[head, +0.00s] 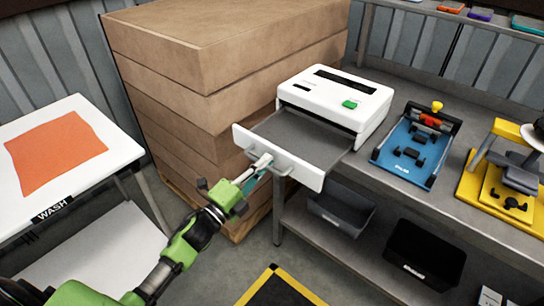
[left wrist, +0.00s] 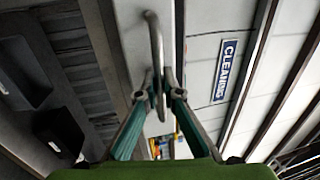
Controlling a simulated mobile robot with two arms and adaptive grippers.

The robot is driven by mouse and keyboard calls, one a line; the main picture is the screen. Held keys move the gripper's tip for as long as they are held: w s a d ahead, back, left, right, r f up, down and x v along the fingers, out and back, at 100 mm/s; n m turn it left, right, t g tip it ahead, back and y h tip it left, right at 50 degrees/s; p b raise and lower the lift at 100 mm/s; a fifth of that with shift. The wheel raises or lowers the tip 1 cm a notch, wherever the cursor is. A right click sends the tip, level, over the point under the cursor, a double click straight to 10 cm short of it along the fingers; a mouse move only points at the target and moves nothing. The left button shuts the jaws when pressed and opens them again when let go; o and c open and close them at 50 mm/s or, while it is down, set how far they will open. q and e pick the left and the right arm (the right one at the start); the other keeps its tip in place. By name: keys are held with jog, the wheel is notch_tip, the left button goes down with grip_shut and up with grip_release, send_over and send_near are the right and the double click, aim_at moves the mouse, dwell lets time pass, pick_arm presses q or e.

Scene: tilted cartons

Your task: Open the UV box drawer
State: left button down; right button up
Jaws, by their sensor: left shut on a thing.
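The white UV box (head: 335,98) stands on the grey bench, with a green button on its top. Its drawer (head: 297,140) is pulled well out toward me, showing a grey inside and a white front panel (head: 310,172). My left gripper (head: 262,165) is at the drawer front, shut on the bar handle (head: 282,166). In the left wrist view the fingers (left wrist: 163,88) close around the handle (left wrist: 155,45), beside the drawer front panel (left wrist: 128,30). My right gripper is in neither view.
A blue fixture (head: 410,150) and a yellow press (head: 500,180) stand right of the box on the bench (head: 375,190). Grey and black bins (head: 425,253) sit below. Stacked cartons (head: 215,60) rise behind left. A white table (head: 100,165) with an orange cloth (head: 55,150) stands at left.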

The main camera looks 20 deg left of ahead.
pick_arm(q)
jog(key=shift+s+a, duration=0.2)
jog(key=shift+s, duration=0.3)
jog(key=c, duration=2.4)
grip_release()
jog(key=shift+c, duration=0.2)
jog(key=shift+o, duration=1.3)
jog(key=v, duration=1.2)
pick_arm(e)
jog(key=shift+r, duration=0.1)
pick_arm(q)
jog(key=shift+f, duration=0.1)
